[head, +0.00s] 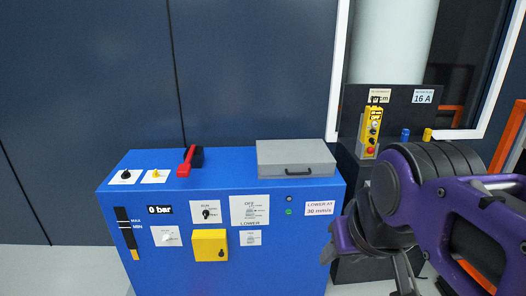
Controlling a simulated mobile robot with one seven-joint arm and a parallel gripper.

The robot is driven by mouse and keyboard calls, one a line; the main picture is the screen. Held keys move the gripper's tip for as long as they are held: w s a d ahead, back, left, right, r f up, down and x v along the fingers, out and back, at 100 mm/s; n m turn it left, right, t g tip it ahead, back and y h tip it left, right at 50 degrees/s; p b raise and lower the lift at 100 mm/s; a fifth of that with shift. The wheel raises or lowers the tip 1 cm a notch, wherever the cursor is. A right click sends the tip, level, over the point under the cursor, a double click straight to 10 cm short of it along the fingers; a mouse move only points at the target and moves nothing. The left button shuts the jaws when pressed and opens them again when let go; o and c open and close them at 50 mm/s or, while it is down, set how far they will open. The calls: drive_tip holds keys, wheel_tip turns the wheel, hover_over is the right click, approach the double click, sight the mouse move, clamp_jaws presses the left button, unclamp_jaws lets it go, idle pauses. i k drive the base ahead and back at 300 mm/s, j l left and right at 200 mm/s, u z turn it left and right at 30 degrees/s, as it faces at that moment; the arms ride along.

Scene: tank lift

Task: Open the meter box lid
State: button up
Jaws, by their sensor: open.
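A flat grey box (296,157) with a dark handle on its front face sits on top of the blue cabinet (268,274), at the right end. It looks like the meter box, and its lid is shut. My gripper (405,284) is at the lower right, below my purple arm, and partly cut off by the bottom edge. It is open, with nothing seen in it. It is to the right of the cabinet, lower than the grey box and apart from it.
A red lever (186,162) and two knob plates stand on the cabinet's top left. A yellow box (209,245) sticks out of the cabinet front. A yellow pendant (371,133) hangs on a dark post at right. Dark wall panels stand behind.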

sight(298, 157)
drive_tip(key=i+l, duration=0.1)
drive_tip(key=i, duration=0.35)
drive_tip(key=i+l, duration=0.15)
drive_tip(key=i, duration=0.3)
